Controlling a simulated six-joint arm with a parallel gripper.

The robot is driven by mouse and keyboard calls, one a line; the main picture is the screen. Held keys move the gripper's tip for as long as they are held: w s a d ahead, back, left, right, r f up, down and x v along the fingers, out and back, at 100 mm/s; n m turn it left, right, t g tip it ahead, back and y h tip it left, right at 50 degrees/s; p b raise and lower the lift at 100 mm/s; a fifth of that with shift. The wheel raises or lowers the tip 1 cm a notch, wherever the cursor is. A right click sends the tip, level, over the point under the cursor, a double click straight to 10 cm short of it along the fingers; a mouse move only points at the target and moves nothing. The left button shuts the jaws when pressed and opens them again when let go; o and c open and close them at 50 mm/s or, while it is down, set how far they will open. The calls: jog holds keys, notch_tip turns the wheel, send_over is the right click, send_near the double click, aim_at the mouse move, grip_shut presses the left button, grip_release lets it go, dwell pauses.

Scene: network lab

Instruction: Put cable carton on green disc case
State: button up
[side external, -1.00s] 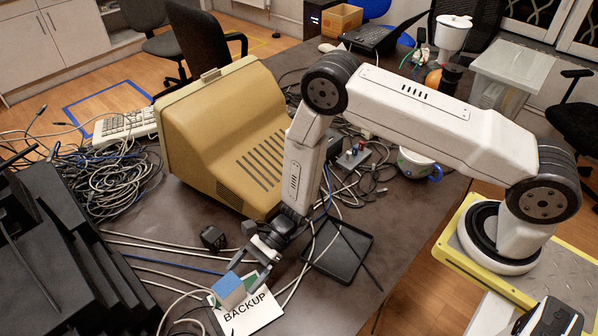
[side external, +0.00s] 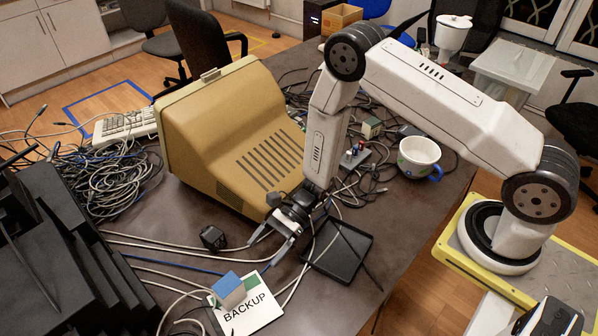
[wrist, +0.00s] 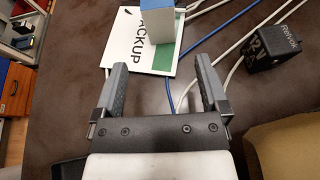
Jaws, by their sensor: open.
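The cable carton, a small box with a blue top and pale sides (side external: 229,290), stands upright on the green disc case (side external: 258,312), a flat white square with green patches marked BACKUP. The carton also shows at the top of the wrist view (wrist: 157,20), over the case's right part (wrist: 122,50). My gripper (side external: 266,251) is open and empty, above the table and behind and to the right of the carton. The carton's underside is hidden.
A black power adapter (side external: 213,238) lies left of my gripper. A black tray (side external: 340,252) is to its right. The beige monitor (side external: 225,140) stands behind. Loose cables cross the table around the case. A white mug (side external: 418,157) stands farther back.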

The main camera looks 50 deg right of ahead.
jog(key=shift+r, duration=0.1)
jog(key=shift+s+d+r, duration=0.1)
jog(key=shift+s+r, duration=0.05)
jog(key=shift+r, duration=0.05)
jog(key=s+d+r+n+t+h, duration=0.1)
jog(key=s+d+r+n+h, duration=0.2)
jog(key=d+r+n+h, duration=0.3)
jog(key=s+d+r+n+t+h, duration=0.1)
jog(key=s+d+r+n+h, duration=0.3)
jog(key=d+r+n+h, duration=0.3)
jog(key=d+r+n, duration=0.5)
jog(key=d+r, duration=0.1)
jog(key=shift+s+d+t, duration=0.15)
jog(key=shift+s+t, duration=0.1)
jog(key=shift+t, duration=0.05)
